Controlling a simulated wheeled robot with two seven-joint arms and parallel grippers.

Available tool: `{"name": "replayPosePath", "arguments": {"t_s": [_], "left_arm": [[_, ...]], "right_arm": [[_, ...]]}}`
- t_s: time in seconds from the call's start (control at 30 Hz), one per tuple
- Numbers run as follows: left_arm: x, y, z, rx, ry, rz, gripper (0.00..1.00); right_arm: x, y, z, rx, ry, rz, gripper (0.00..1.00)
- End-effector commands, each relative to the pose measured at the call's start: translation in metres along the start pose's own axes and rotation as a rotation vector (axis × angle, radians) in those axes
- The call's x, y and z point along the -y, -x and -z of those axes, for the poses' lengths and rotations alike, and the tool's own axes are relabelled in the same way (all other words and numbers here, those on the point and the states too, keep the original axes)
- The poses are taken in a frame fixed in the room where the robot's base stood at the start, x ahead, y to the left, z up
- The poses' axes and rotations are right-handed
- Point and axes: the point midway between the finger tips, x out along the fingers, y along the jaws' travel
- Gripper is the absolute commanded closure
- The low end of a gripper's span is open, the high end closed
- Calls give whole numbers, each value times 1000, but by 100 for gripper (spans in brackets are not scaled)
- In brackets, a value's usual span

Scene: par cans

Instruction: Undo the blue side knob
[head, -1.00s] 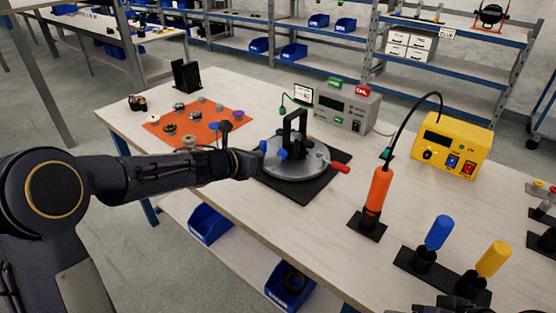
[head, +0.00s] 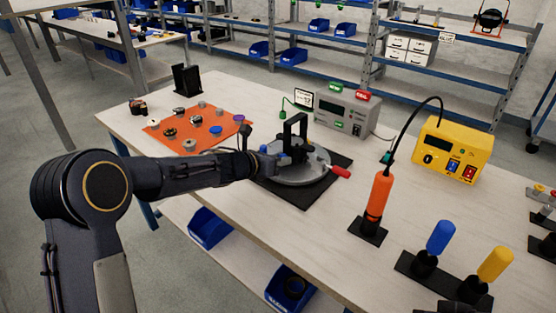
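The round grey fixture (head: 302,174) with a black upright yoke (head: 303,127) stands on a black mat (head: 311,193) on the bench. Blue shows at its left side, a blue side knob (head: 264,148) right by my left gripper (head: 268,160). Another blue piece (head: 285,160) shows lower, in front of the yoke. My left gripper reaches in from the left and overlaps the fixture's left edge. Its fingers are too small and dark to tell whether they grip the knob. A dark part of my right gripper (head: 462,307) shows at the bottom edge, its fingers unclear.
A red handle (head: 341,171) sticks out right of the fixture. An orange mat (head: 173,146) with several small parts lies behind my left arm. An orange tool (head: 378,196) stands upright on the right. A grey box (head: 345,113) and a yellow unit (head: 452,151) stand behind.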

Motion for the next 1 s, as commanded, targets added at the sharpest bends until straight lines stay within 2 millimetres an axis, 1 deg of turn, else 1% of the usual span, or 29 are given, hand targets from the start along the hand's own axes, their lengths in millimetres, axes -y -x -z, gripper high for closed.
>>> {"name": "replayPosePath", "arguments": {"t_s": [0.03, 0.1, 0.17, 0.27, 0.3, 0.4, 0.53, 0.8, 0.83, 0.9, 1.0], "left_arm": [[0, 0, 0, 0, 0, 0, 89], [0, 0, 0, 0, 0, 0, 95], [0, 1, -1, 0, 11, 4, 95], [-1, 2, -4, -2, 90, 36, 95], [-2, 2, -5, -3, 141, 56, 95], [-3, 2, -3, -2, 259, 106, 95], [-3, 0, 0, -1, 339, 140, 95], [-3, 0, 1, 0, 346, 144, 95], [-3, 0, 0, 0, 346, 143, 70], [-3, 0, 0, 0, 345, 143, 61], [-3, 0, 1, 0, 345, 143, 50]], "right_arm": [[0, 0, 0, 0, 0, 0, 50], [0, 0, 0, 0, 0, 0, 50], [1, 2, 1, 0, 0, 0, 50], [7, 14, 7, 0, 0, 0, 50], [9, 20, 10, 0, 0, 0, 50], [12, 26, 14, -1, 0, 0, 50], [13, 28, 14, 0, 0, 0, 50], [12, 26, 13, 0, 0, 0, 50], [12, 26, 13, 0, 0, 0, 50], [12, 26, 13, 0, 0, 0, 50], [12, 26, 13, 0, 0, 0, 50]]}}
